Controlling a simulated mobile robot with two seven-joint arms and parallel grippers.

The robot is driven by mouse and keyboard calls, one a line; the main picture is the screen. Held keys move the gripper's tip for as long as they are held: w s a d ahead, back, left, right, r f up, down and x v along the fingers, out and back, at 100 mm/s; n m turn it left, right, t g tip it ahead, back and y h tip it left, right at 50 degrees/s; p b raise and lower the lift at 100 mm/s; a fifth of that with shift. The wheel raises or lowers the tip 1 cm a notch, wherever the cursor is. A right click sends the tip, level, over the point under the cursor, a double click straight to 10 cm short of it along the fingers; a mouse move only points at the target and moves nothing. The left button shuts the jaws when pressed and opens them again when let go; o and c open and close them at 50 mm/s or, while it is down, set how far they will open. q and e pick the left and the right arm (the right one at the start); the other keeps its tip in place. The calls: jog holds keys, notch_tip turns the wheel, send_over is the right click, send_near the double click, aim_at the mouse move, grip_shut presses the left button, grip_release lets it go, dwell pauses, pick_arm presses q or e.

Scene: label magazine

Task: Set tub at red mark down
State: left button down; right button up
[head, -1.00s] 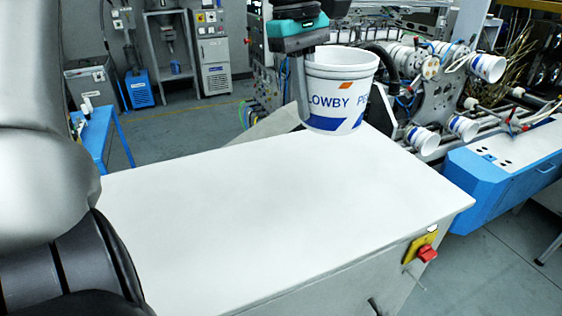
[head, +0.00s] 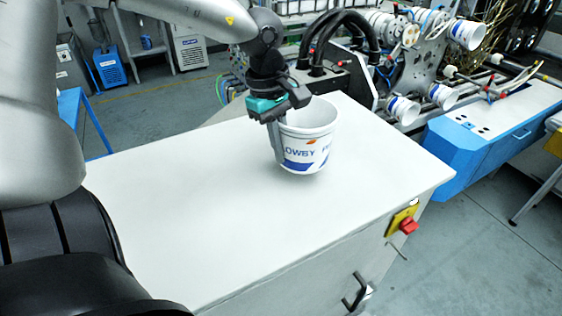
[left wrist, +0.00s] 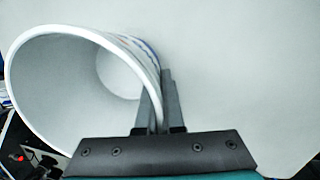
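The white tub (head: 312,146) with blue and orange print is upright over the white tabletop (head: 190,200), toward its back right part. My left gripper (head: 276,142) is shut on the left side of its wall. In the left wrist view the tub (left wrist: 60,75) shows its open mouth and empty inside, with the fingers (left wrist: 160,105) pinching the wall at the rim. I cannot tell for sure whether the tub's base touches the tabletop. The only red mark I see is a red knob (head: 408,226) on a yellow plate at the table's front right side.
A machine (head: 410,60) with several white tubs stands behind the table on the right, with a blue cabinet (head: 490,145) beside it. Black hoses (head: 335,40) rise just behind the tub. The tabletop's left and front are clear.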

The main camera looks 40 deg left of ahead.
pick_arm(q)
jog(key=shift+f, duration=2.1)
jog(key=c, duration=1)
grip_release()
jog(key=shift+c, duration=0.2)
notch_tip(320, 180, up, 12)
jog(key=a+b, duration=0.1)
jog(key=shift+s+a, duration=0.3)
jog(key=shift+s, duration=0.1)
